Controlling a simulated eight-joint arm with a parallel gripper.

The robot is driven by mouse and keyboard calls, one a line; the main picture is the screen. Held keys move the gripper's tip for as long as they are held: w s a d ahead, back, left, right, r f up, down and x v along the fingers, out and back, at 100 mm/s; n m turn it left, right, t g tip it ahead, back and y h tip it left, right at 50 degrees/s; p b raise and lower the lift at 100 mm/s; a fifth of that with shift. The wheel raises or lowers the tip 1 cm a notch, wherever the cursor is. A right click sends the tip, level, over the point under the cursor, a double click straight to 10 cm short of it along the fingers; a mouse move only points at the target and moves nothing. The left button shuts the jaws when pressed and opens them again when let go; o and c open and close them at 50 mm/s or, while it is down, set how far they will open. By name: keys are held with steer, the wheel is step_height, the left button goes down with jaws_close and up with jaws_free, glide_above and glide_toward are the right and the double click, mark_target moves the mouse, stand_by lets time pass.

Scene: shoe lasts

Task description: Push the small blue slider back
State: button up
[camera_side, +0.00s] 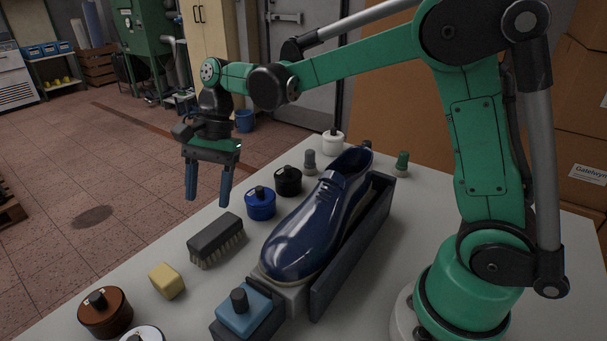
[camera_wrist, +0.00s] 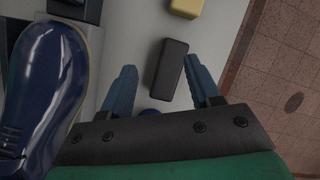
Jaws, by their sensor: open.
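The small blue slider (camera_side: 246,309) is a light blue block with a dark knob, at the near end of the long dark rail or box holding the shoe. In the wrist view a dark piece (camera_wrist: 74,8) at the top left may be part of it, but I cannot tell. The glossy dark blue shoe (camera_side: 305,232) lies along the rail, toe toward the slider; its toe also shows in the wrist view (camera_wrist: 45,85). My gripper (camera_side: 208,200) is open and empty, fingers down, above the table's far left edge, well apart from the slider. In the wrist view its fingers (camera_wrist: 165,88) straddle the brush.
A dark brush (camera_side: 215,240) and a yellow block (camera_side: 167,281) lie left of the shoe. Blue (camera_side: 260,204), black (camera_side: 288,182) and brown (camera_side: 106,313) round tins stand nearby. A dark wall (camera_side: 353,247) runs along the shoe's right side.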

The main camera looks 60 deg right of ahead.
mark_target(238, 294)
steer(key=s+a+n+h, duration=0.1)
steer(key=s+n, duration=0.3)
steer(key=n, duration=0.4)
steer(key=s+a+n+h, duration=0.1)
steer(key=s+a+n, duration=0.3)
steer(key=n, duration=0.3)
steer(key=s+a+r+n+h, duration=0.1)
steer(key=s+a+n, duration=0.2)
steer(key=n, duration=0.5)
steer(key=shift+s+n+h, duration=0.3)
steer(key=shift+s+h, duration=0.1)
steer(key=shift+s, duration=0.4)
steer(key=shift+s+a+n+t, duration=0.15)
steer(key=shift+s+n+t, duration=0.3)
steer(key=shift+n, duration=0.75)
steer(key=shift+s+f, duration=0.1)
steer(key=shift+f, duration=2.75)
jaws_close()
